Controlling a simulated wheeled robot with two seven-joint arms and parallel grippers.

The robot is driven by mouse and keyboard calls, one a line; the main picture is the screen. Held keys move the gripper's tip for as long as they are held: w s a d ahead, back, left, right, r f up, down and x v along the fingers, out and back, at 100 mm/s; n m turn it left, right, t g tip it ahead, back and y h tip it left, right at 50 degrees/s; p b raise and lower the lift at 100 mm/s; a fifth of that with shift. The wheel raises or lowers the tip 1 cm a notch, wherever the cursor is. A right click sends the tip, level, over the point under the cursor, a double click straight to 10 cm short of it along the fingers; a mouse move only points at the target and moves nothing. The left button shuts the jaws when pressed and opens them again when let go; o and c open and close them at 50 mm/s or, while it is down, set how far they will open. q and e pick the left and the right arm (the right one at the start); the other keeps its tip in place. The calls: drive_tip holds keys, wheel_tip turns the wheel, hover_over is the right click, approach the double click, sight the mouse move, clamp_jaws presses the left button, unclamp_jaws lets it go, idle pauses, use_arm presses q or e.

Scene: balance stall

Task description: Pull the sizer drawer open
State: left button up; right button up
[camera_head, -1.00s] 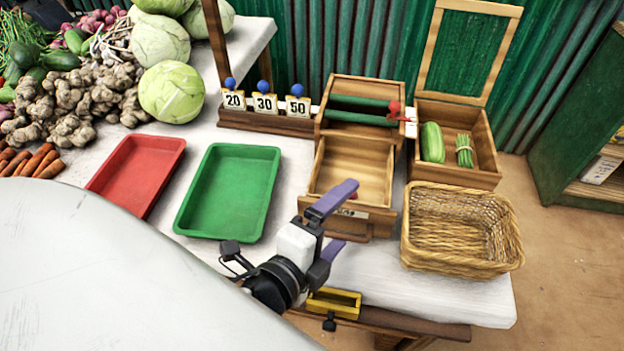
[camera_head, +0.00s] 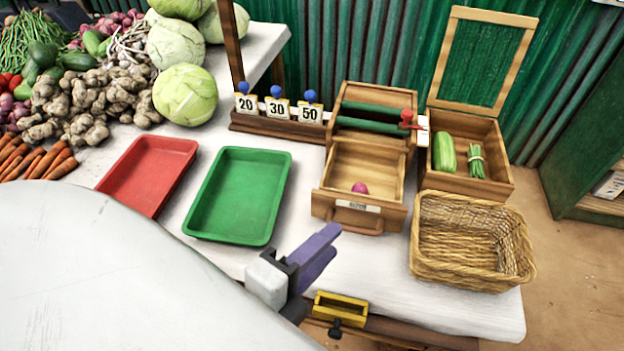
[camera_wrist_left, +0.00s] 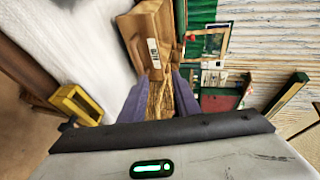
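The sizer drawer (camera_head: 330,207) stands pulled out of its wooden box (camera_head: 378,102), with its inside showing. A small pink onion (camera_head: 360,188) lies in it near the front. The drawer front has a white label and a wooden handle (camera_head: 357,216). My left gripper (camera_head: 325,246) is in front of the drawer and below it in the head view, apart from the handle. In the left wrist view its purple fingers (camera_wrist_left: 158,95) are spread with nothing between them, and the drawer front (camera_wrist_left: 148,42) shows beyond them. My right gripper is not in view.
A wicker basket (camera_head: 425,262) stands right of the drawer. A green tray (camera_head: 195,215) and a red tray (camera_head: 112,182) lie to the left. A yellow holder (camera_head: 340,308) is at the table's front edge. White tabletop (camera_head: 375,262) is clear before the drawer.

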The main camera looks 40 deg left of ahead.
use_arm(q)
drive_tip(key=shift+p+v, duration=0.5)
drive_tip(key=shift+v, duration=1)
drive_tip(key=shift+f, duration=0.15)
